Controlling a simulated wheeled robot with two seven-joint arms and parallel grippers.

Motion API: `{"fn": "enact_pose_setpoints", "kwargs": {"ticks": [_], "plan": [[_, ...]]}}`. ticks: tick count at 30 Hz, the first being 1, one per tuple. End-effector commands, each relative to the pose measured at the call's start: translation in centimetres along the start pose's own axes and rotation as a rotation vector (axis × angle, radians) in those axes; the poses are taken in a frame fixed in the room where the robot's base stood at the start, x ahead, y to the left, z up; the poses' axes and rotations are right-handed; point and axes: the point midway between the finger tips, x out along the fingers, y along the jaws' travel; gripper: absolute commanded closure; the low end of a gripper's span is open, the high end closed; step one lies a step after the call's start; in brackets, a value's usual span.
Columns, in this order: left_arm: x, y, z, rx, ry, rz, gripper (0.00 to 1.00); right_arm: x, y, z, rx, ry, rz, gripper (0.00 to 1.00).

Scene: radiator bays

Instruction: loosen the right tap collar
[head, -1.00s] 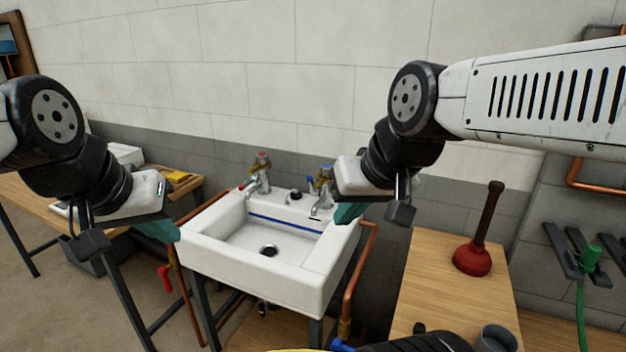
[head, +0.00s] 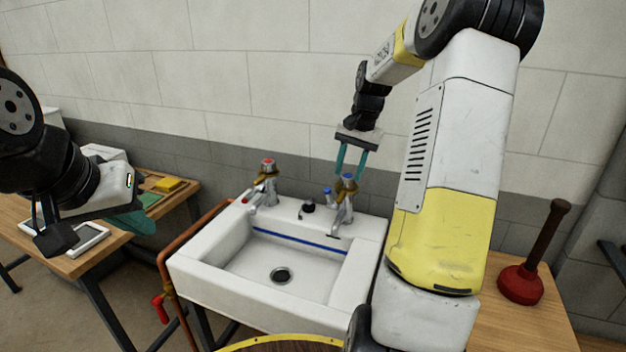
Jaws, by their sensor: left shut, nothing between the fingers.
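The right tap (head: 345,212) stands on the back right rim of the white sink (head: 215,283), with a blue-marked top. Its brass-coloured collar (head: 347,184) sits near the top of the chrome body. My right gripper (head: 350,175) points down over this tap, its two teal fingers apart and nothing visible between them. The fingertips are close to the collar in the picture; I cannot tell whether they touch it. The left tap (head: 265,185) has a red top and a similar brass collar. My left gripper (head: 140,222) is shut and empty, left of the sink over the bench.
A wooden bench (head: 185,197) with a yellow block (head: 168,184) and a framed tablet-like item (head: 88,238) stands at left. A red plunger (head: 521,282) stands on a wooden top at right. Copper pipe (head: 190,237) runs beside the sink. The wall is close behind the taps.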

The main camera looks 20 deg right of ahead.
Motion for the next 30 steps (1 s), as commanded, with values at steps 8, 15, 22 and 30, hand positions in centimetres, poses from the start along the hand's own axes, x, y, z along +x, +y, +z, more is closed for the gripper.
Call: {"fn": "enact_pose_setpoints", "kwargs": {"ticks": [8, 15, 22, 30], "plan": [[0.0, 0.0, 0.0, 0.000, 0.000, 0.000, 1.00, 2.6, 0.7, -1.2, 0.038, -0.021, -0.005, 0.60], [0.0, 0.0, 0.0, 0.000, 0.000, 0.000, 1.00, 6.5, 0.6, -1.0, 0.036, -0.021, -0.004, 0.60], [0.0, 0.0, 0.0, 0.000, 0.000, 0.000, 1.00, 8.7, 0.6, -1.0, 0.036, -0.019, -0.004, 0.60], [0.0, 0.0, 0.0, 0.000, 0.000, 0.000, 1.00, 8.9, 0.6, -1.0, 0.035, -0.017, -0.005, 0.60]]}}
